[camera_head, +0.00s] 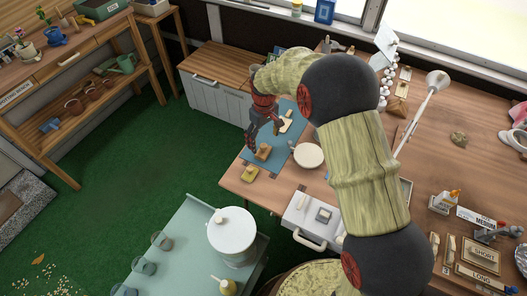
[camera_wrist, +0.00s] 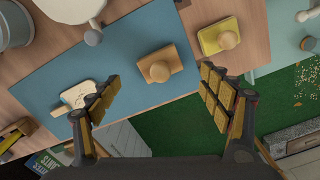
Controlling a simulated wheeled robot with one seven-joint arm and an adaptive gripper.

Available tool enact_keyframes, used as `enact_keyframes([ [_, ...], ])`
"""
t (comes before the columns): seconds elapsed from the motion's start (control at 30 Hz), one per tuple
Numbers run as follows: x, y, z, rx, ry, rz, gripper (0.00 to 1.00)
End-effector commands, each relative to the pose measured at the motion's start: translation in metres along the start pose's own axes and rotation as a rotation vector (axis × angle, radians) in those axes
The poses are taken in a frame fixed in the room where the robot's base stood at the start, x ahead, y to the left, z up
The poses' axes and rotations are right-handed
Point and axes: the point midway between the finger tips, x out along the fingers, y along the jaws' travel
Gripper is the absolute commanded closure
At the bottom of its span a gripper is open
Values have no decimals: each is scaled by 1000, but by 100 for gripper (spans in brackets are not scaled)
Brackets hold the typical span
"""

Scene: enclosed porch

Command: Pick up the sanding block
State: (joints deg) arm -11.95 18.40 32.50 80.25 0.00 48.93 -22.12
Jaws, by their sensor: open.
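A tan block with a round wooden knob (camera_wrist: 182,57) lies on the blue mat (camera_wrist: 130,50). It also shows in the head view (camera_head: 263,153). A similar yellow block with a knob (camera_wrist: 207,43) lies on the bare wood beside the mat, also in the head view (camera_head: 248,175). I cannot tell for certain which of the two is the sanding block. My gripper (camera_wrist: 160,88) is open and empty above the mat, fingers spread, with the tan block showing between and beyond the fingertips. In the head view my gripper (camera_head: 263,137) is just above the tan block.
A cream tool (camera_wrist: 74,97) lies on the mat by the left finger. A round cream-topped container (camera_head: 309,155) stands right of the mat. A white drawer unit (camera_head: 312,216) is nearer. Green floor (camera_head: 120,190) lies left of the bench edge.

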Motion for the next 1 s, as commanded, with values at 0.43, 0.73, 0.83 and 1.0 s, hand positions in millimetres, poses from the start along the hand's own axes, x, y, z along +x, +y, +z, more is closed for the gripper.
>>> enact_keyframes([
  [0.43,51,0,-3,1,0,0,21],
  [0.73,66,0,-3,2,3,0,21],
  [0.83,65,0,-3,2,2,0,22],
  [1.0,65,0,-3,2,2,0,32],
])
